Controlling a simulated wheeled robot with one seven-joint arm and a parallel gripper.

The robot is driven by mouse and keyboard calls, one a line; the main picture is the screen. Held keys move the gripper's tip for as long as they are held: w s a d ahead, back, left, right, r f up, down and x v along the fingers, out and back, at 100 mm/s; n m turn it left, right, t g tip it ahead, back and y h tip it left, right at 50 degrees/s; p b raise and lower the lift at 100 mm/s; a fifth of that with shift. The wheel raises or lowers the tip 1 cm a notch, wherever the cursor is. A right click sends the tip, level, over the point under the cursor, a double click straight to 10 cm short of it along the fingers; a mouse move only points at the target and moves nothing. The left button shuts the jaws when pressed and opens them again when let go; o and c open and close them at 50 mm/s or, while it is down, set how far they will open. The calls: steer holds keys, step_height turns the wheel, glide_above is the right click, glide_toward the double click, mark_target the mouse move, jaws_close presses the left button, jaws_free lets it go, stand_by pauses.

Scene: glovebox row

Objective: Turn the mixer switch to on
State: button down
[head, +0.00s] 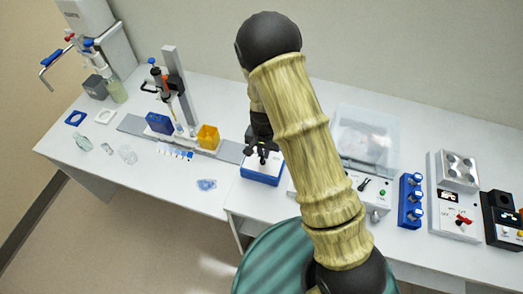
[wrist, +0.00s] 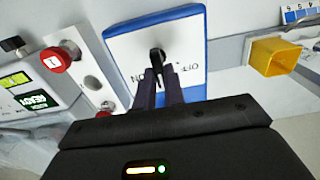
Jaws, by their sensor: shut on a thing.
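The switch box (wrist: 195,45) is blue with a white top panel marked OFF on the right and ON on the left, partly hidden by my fingers. It also shows in the head view (head: 261,177) on the bench, below my arm. A black switch knob (wrist: 156,54) stands up from the panel's middle. My gripper (wrist: 160,72) points at the panel with its two dark fingers shut on the knob. In the head view my gripper (head: 262,156) is right above the box. Which label the knob points to is hard to tell.
A device with a red knob (wrist: 56,60) and a READY display (wrist: 36,100) is left of the box in the wrist view. A yellow cup (wrist: 272,58) is on the right. In the head view, a clear-covered box (head: 365,138) and blue knob unit (head: 411,200) stand right of my arm.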

steer(key=m, duration=0.3)
steer(key=shift+s+a, duration=0.1)
steer(key=shift+a, duration=0.2)
steer(key=shift+m, duration=0.3)
steer(key=c, duration=1.5)
jaws_free()
steer(key=shift+d, duration=0.2)
steer(key=shift+d, duration=0.1)
